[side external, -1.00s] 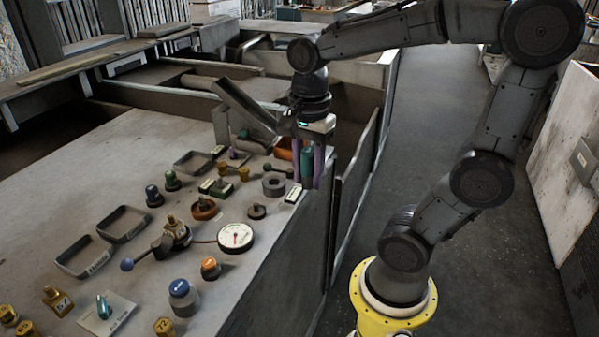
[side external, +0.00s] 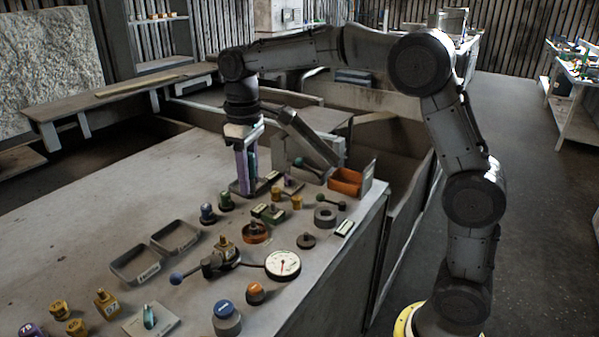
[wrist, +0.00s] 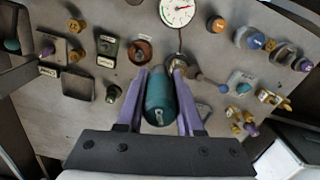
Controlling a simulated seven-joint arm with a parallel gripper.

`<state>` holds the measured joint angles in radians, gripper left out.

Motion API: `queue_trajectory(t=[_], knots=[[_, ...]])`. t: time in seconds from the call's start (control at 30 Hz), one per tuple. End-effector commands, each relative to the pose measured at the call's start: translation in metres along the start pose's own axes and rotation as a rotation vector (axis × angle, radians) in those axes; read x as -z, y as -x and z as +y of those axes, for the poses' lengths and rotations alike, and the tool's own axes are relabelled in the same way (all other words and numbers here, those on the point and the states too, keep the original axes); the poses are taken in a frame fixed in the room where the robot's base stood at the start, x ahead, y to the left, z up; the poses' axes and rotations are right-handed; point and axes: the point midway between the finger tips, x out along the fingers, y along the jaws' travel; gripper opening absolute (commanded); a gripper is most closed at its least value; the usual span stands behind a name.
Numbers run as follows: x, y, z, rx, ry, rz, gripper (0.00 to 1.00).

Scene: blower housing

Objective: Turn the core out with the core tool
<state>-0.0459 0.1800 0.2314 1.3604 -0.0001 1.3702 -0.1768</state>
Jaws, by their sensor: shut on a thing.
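My gripper (side external: 245,186) has two purple fingers, shut on a teal cylinder (wrist: 160,100), which looks like the handle of the core tool. In the side view it is over the far part of the bench, beyond the small parts. The cylinder's lower end is hidden there. In the wrist view my gripper (wrist: 160,75) has the cylinder between its fingers. A brass fitting (side external: 225,251) stands in a dark clamp with a blue-ball lever (side external: 177,278), and a hose runs to a white dial gauge (side external: 283,265). The fitting (wrist: 178,63) is just past the fingertips in the wrist view. I cannot make out a core.
Two shallow trays (side external: 134,281) lie left of the fitting. A brown round dish (side external: 254,240), a grey ring (side external: 326,222) and several knobs crowd the middle. An orange bin (side external: 344,187) stands at the back right.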

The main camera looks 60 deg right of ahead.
Motion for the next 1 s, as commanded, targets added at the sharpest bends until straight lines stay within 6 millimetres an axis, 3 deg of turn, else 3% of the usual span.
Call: queue_trajectory(t=[0.1,0.2,0.47,0.67,1.0], knots=[[0.033,-0.022,-0.021,0.001,0.117,-0.004,0.00],[0.046,-0.038,-0.035,0.000,0.149,-0.003,0.00],[0.050,-0.056,-0.051,0.000,0.152,0.001,0.00],[0.050,-0.055,-0.051,0.000,-0.017,0.001,0.00],[0.050,-0.055,-0.051,0.000,-0.443,0.001,0.00]])
